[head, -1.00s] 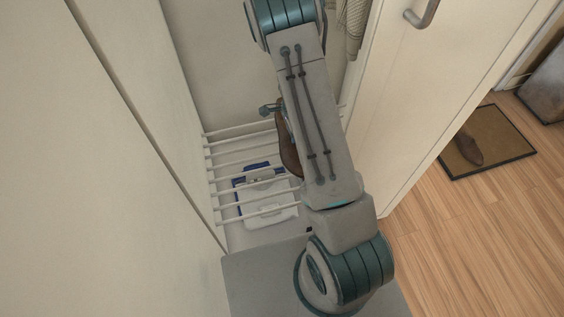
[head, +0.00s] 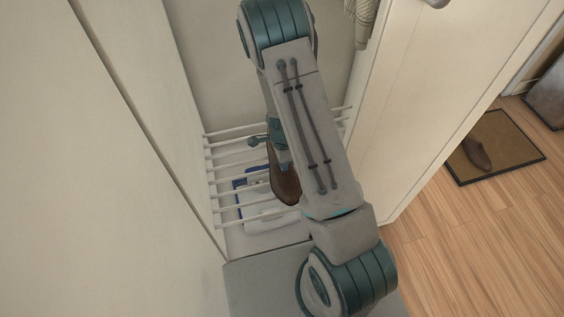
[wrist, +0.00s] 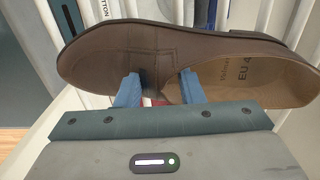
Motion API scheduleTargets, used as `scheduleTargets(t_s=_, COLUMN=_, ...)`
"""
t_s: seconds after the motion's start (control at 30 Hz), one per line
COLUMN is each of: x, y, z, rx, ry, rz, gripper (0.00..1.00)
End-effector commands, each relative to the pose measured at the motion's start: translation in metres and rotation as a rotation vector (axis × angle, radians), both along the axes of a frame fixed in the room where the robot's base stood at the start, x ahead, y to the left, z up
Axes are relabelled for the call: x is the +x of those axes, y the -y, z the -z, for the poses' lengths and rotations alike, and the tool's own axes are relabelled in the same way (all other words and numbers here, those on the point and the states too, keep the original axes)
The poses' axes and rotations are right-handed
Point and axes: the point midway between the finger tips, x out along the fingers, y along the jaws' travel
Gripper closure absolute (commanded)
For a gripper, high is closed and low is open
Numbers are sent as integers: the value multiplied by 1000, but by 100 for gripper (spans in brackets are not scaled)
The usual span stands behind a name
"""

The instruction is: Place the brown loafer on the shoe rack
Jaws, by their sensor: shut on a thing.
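A brown loafer (head: 284,183) is in my gripper, above the white bars of the shoe rack (head: 222,172) inside the closet. In the wrist view the loafer (wrist: 190,55) spans the frame, toe to the left and opening to the right. In the head view my gripper (head: 277,150) is partly hidden by my arm. A second brown shoe (head: 477,153) lies on the doormat at the right. I cannot tell whether the held loafer touches the rack.
A blue and white box (head: 257,212) sits below the rack bars. The closet's left wall (head: 182,130) and the open door (head: 420,110) flank my arm closely. The doormat (head: 515,150) lies on the wood floor. Several rack bars left of the loafer are bare.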

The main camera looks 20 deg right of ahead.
Motion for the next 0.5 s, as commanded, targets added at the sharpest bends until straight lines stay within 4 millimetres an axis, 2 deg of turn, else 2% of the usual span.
scheduleTargets(t_s=0.07, x=0, y=0, z=1, rx=0, ry=1, rz=0, gripper=100)
scheduleTargets(t_s=0.1, x=0, y=0, z=1, rx=0, ry=0, rz=0, gripper=57)
scheduleTargets(t_s=0.17, x=0, y=0, z=1, rx=0, ry=0, rz=0, gripper=42)
scheduleTargets(t_s=0.5, x=0, y=0, z=-3, rx=0, ry=0, rz=0, gripper=42)
